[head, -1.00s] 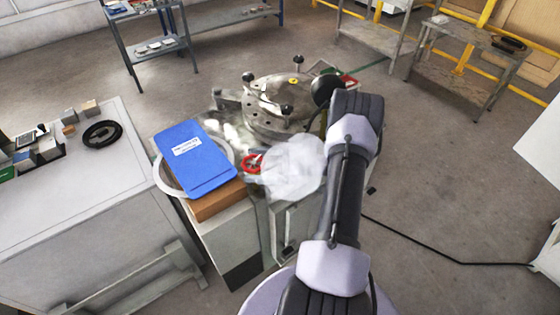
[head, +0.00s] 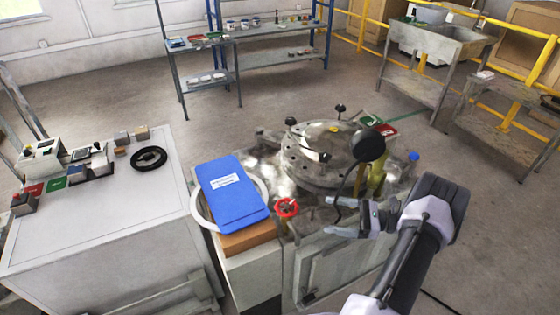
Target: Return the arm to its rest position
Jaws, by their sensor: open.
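My arm (head: 410,255) reaches in from the lower right. My gripper (head: 331,217) points left with its two fingers apart and nothing between them. It is over the front right part of the testing machine, right of a red ring-shaped handle (head: 286,207). The machine's round metal plate (head: 300,172) lies behind the gripper, with a pale strip across its top. A black round knob or disc (head: 368,146) stands at the plate's right side.
A blue folder (head: 232,195) lies on a brown block (head: 247,239) left of the machine. A white table (head: 110,215) with small boxes and a black ring (head: 149,158) is at left. Shelving (head: 270,60) and a sink bench (head: 435,45) stand behind.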

